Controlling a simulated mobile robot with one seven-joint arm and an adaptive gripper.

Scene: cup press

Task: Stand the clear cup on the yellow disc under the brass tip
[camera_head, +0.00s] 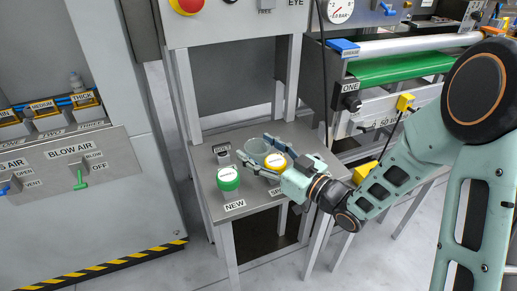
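The clear cup (257,147) is on or just above the small grey table, between the fingers of my gripper (253,147). One finger lies along each side of it. I cannot tell whether they press on it, and the cup's base is hidden. I cannot pick out the yellow disc or the brass tip for certain. A yellow-topped round piece with a white label (275,161) shows just behind the near finger, partly covered by my gripper.
A small dark labelled block (221,150) is at the back left of the table (203,161). The frame's posts and panel rise behind. A green conveyor (410,66) is at right.

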